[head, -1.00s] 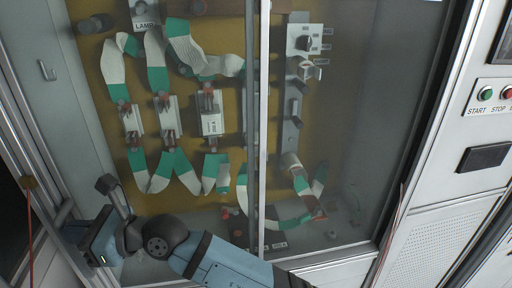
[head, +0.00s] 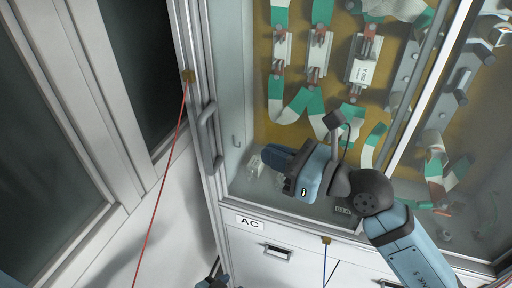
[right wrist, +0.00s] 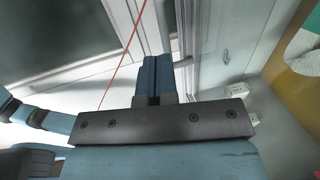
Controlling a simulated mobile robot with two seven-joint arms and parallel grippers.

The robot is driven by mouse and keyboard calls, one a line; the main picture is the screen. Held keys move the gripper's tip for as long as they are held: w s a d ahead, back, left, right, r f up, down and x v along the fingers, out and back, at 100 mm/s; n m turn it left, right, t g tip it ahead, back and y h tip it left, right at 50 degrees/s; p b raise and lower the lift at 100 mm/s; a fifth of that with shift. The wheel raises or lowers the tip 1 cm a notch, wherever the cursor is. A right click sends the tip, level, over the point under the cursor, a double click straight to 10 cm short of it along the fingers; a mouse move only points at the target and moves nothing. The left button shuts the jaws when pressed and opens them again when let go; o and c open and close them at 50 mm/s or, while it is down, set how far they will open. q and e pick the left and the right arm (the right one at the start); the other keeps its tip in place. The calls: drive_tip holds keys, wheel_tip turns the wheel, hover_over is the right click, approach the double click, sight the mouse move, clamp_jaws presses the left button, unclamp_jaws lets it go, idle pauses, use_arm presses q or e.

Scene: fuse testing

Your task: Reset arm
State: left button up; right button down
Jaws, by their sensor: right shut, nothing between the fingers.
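My right gripper (head: 274,157) reaches in from the lower right in the head view, low in front of the left part of the fuse cabinet (head: 209,100). Its fingers point left, toward the door handle side. In the right wrist view its two blue fingers (right wrist: 155,76) lie together with nothing between them. Whether the fingers are inside the cabinet opening or in front of it, I cannot tell. A sliver of a blue part of mine shows at the bottom edge of the head view; I cannot make out a left gripper there.
Fuses (head: 318,55) with green-and-white wires sit on the yellow back panel. A grey handle (head: 207,138) stands on the cabinet's left frame. A red cord (head: 160,190) hangs left of it. Drawers, one under an AC label (head: 249,223), lie below. A white floor area is clear at left.

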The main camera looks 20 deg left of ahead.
drive_tip(key=w+d+f+m+t+h+p, duration=0.1)
drive_tip(key=d+f+m+t+h, duration=0.15)
drive_tip(key=d+m+t, duration=0.55)
drive_tip(key=w+d+f+m+t+h+p, duration=0.1)
drive_tip(key=d+f+m+t+p, duration=0.2)
drive_tip(key=m, duration=1)
drive_tip(key=w+d+f+m+t+h, duration=0.15)
drive_tip(key=d+f+m+t, duration=0.35)
drive_tip(key=m, duration=0.5)
drive_tip(key=s+d+f+m+g+h+p, duration=0.1)
drive_tip(key=s+d+f+m+g+h, duration=0.2)
drive_tip(key=f, duration=0.8)
drive_tip(key=s+d+f+m+g+h+p, duration=0.2)
drive_tip(key=s+d+f+m+g+h, duration=0.2)
drive_tip(key=s+d+f+m, duration=0.7)
drive_tip(key=s+d+m+h, duration=0.1)
drive_tip(key=d+m+h, duration=0.1)
drive_tip(key=d+m, duration=0.1)
drive_tip(key=shift+s+d+f+m+h, duration=0.15)
drive_tip(key=shift+s+f+m+h, duration=0.2)
drive_tip(key=shift+m, duration=0.45)
drive_tip(key=shift+r, duration=0.15)
